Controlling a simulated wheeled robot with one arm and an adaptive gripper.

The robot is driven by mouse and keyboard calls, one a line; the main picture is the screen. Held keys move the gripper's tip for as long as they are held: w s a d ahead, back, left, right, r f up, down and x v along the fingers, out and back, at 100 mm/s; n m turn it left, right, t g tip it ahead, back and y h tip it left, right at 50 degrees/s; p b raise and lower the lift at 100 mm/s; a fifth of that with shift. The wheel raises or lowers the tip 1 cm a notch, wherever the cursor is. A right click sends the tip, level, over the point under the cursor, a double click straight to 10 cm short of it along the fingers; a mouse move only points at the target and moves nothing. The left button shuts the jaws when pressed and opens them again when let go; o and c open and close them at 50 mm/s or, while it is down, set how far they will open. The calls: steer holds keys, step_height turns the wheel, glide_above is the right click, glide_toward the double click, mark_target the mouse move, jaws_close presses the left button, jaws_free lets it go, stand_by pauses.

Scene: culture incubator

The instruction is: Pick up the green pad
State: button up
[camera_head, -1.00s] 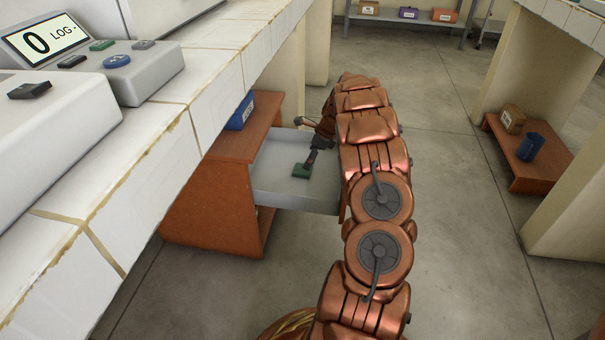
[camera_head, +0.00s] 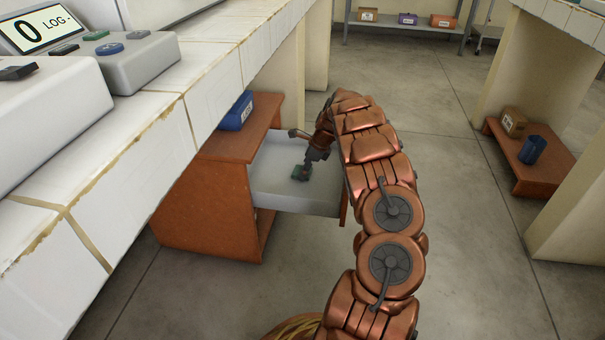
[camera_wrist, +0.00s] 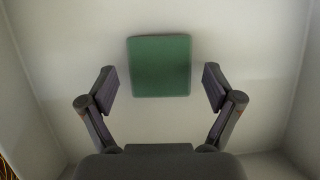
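The green pad (camera_wrist: 159,66) lies flat on the white floor of the open drawer (camera_head: 270,178). In the wrist view it is a green square just beyond my fingertips, centred between them. My gripper (camera_wrist: 159,86) is open, one finger to the left of the pad and one to the right, with a gap on both sides. In the head view my gripper (camera_head: 306,166) points down into the drawer, and the pad (camera_head: 299,174) shows small and partly hidden at its tip.
The drawer's white walls surround my gripper. The brown cabinet (camera_head: 205,205) holds a blue box (camera_head: 236,112) on top. The tiled counter (camera_head: 150,140) with a LOG display device (camera_head: 140,62) overhangs at the left. A low brown shelf (camera_head: 535,178) stands at the right, with open floor between.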

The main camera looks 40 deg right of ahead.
steer(key=c, duration=0.7)
step_height(320, 180, up, 10)
steer(key=p, duration=0.4)
